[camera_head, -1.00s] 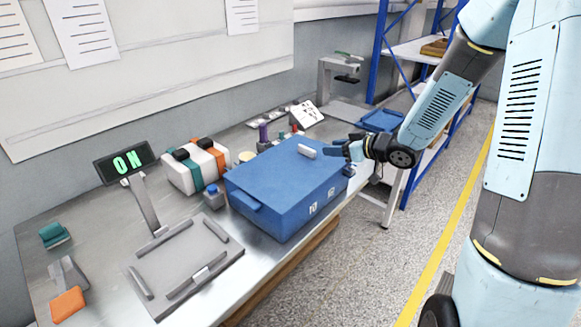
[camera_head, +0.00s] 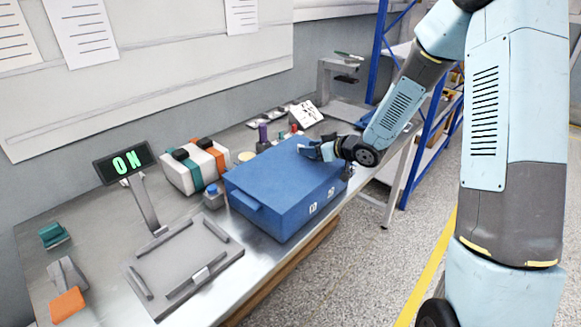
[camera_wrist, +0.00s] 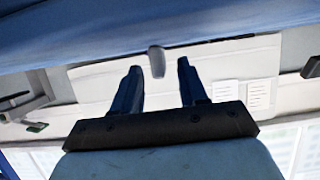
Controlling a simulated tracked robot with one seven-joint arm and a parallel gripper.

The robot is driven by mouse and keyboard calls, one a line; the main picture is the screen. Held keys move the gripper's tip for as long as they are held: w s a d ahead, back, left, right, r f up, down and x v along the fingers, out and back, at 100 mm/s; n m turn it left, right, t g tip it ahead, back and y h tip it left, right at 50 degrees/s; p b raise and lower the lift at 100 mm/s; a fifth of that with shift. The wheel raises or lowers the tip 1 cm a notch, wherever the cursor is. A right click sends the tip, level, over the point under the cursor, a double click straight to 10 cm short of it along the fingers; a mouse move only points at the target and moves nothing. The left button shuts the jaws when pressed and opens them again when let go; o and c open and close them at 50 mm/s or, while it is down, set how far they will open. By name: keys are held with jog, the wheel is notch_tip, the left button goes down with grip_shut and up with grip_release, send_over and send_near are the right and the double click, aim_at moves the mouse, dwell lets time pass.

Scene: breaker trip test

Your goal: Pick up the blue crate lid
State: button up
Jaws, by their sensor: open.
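The blue crate (camera_head: 285,195) stands on the bench with its blue lid (camera_head: 265,170) on top. A small light grey handle (camera_wrist: 156,60) sticks out from the lid in the wrist view, where the blue lid surface (camera_wrist: 160,25) fills the top. My gripper (camera_head: 308,150) is low over the lid's far right part, reaching in from the right. Its two dark blue fingers (camera_wrist: 159,68) are open, with the handle in the gap at about fingertip level and space on both sides. In the head view the gripper mostly hides the handle.
Left of the crate are a white case with orange and green bands (camera_head: 195,165), a small blue-capped jar (camera_head: 213,197) and a grey fixture plate (camera_head: 185,255). An "ON" display (camera_head: 126,162) stands behind the plate. Small bottles (camera_head: 264,137) are behind the crate.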

grip_shut()
jog(key=shift+r, duration=0.15)
dwell(0.5)
